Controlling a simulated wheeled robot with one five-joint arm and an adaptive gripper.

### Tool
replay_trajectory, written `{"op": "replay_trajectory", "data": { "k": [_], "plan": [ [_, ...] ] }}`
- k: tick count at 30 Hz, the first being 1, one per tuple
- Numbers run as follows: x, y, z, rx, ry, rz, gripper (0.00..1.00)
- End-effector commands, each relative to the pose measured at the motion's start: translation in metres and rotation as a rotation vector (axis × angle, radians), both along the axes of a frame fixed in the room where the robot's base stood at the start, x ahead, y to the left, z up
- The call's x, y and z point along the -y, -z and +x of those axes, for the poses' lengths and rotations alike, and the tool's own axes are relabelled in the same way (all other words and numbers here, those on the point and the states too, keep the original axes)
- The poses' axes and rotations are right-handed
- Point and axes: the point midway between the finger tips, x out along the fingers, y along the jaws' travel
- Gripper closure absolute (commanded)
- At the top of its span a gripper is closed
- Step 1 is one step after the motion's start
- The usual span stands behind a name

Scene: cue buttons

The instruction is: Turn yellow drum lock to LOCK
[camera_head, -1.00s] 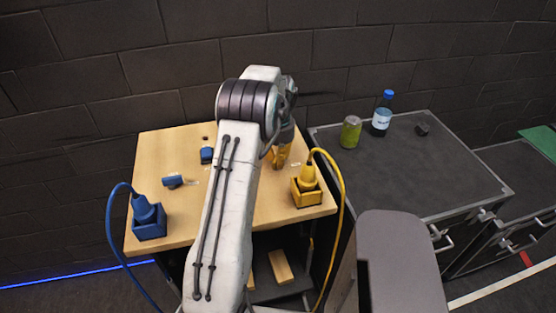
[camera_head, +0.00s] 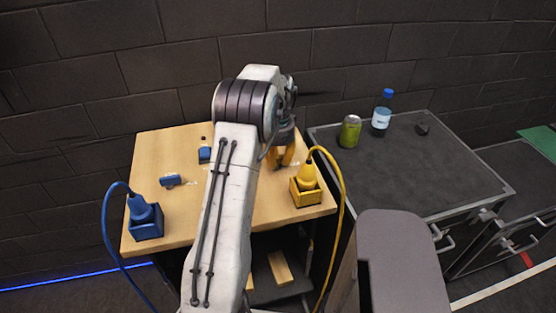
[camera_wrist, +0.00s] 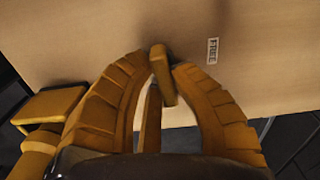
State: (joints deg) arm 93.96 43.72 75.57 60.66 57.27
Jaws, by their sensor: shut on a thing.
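The yellow drum lock (camera_wrist: 162,76) shows in the wrist view as a narrow yellow bar standing up from the wooden top. My gripper (camera_wrist: 163,65) has its ribbed yellow fingers on both sides of the bar, shut on it near the fingertips. A small white label reading FREE (camera_wrist: 212,51) lies on the wood to the right of the bar. In the head view my gripper (camera_head: 281,157) points down at the right back of the wooden table, and the lock is hidden behind its fingers. I cannot read a LOCK label in either view.
A yellow plug in its box (camera_head: 306,186) stands close to my gripper, with a yellow cable arching beside it. A blue plug and box (camera_head: 147,219) and two small blue parts are at left. A can (camera_head: 350,131) and bottle (camera_head: 381,115) stand on the dark cabinet at right.

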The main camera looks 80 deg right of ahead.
Motion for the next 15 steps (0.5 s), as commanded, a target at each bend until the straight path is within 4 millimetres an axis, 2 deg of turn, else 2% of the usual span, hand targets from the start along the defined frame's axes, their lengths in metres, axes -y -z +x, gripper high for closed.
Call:
{"op": "replay_trajectory", "data": {
  "k": [15],
  "plan": [
    [-0.0021,0.0016,0.0001,0.0,0.133,0.004,1.0]
  ]
}}
